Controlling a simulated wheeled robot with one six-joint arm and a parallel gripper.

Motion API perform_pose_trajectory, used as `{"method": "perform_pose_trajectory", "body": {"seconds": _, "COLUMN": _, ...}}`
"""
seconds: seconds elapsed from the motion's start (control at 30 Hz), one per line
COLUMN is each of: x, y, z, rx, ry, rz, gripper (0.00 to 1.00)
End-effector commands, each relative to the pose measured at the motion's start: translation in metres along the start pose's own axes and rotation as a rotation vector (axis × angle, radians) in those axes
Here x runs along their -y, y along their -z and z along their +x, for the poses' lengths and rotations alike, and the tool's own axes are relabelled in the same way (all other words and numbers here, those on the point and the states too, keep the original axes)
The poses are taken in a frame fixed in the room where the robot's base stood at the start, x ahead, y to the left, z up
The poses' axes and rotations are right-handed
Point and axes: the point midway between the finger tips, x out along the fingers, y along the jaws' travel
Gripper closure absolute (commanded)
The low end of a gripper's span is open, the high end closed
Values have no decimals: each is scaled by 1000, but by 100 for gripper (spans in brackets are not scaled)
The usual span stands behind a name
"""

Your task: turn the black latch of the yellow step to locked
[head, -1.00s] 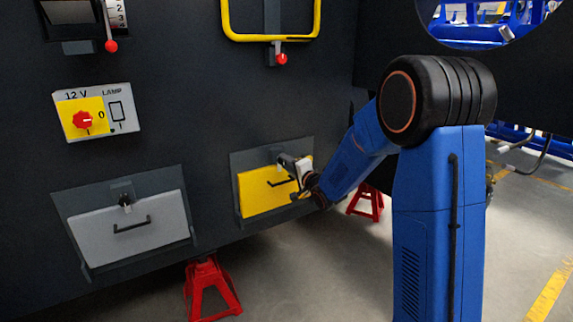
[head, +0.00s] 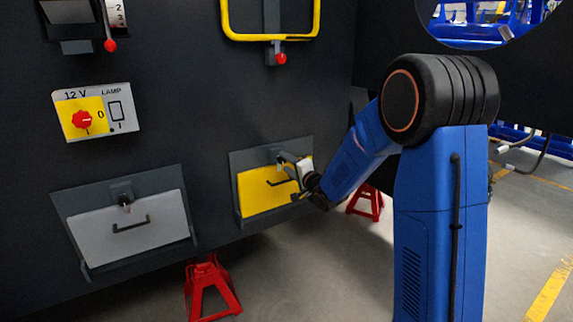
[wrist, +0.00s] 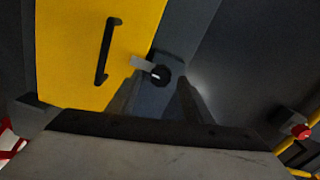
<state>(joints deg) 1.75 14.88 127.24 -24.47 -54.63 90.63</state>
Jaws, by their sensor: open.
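The yellow step (head: 258,197) is a yellow panel with a black bar handle in a dark frame low on the chassis wall. The handle (wrist: 104,50) shows at the left in the wrist view. The black latch (wrist: 160,76) is a round black knob beside the panel's edge. A light grey tab (wrist: 142,62) runs from it over the yellow edge. My gripper (wrist: 160,84) is open, with one finger on each side of the knob in the picture. Contact cannot be told.
A grey step (head: 130,230) with its own latch is at the left. Above are a 12 V lamp switch (head: 97,112) and a yellow rail (head: 226,20) with a red-knobbed lever (head: 281,58). Red stands (head: 212,288) are on the floor below.

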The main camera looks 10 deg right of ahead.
Motion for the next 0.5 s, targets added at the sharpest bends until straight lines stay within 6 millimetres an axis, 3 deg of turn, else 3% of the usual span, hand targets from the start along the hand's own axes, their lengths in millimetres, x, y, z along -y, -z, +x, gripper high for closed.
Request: {"method": "perform_pose_trajectory", "body": {"seconds": 0.5, "x": 0, "y": 1, "z": -95, "rx": -3, "ry": 0, "rz": 0, "gripper": 54}}
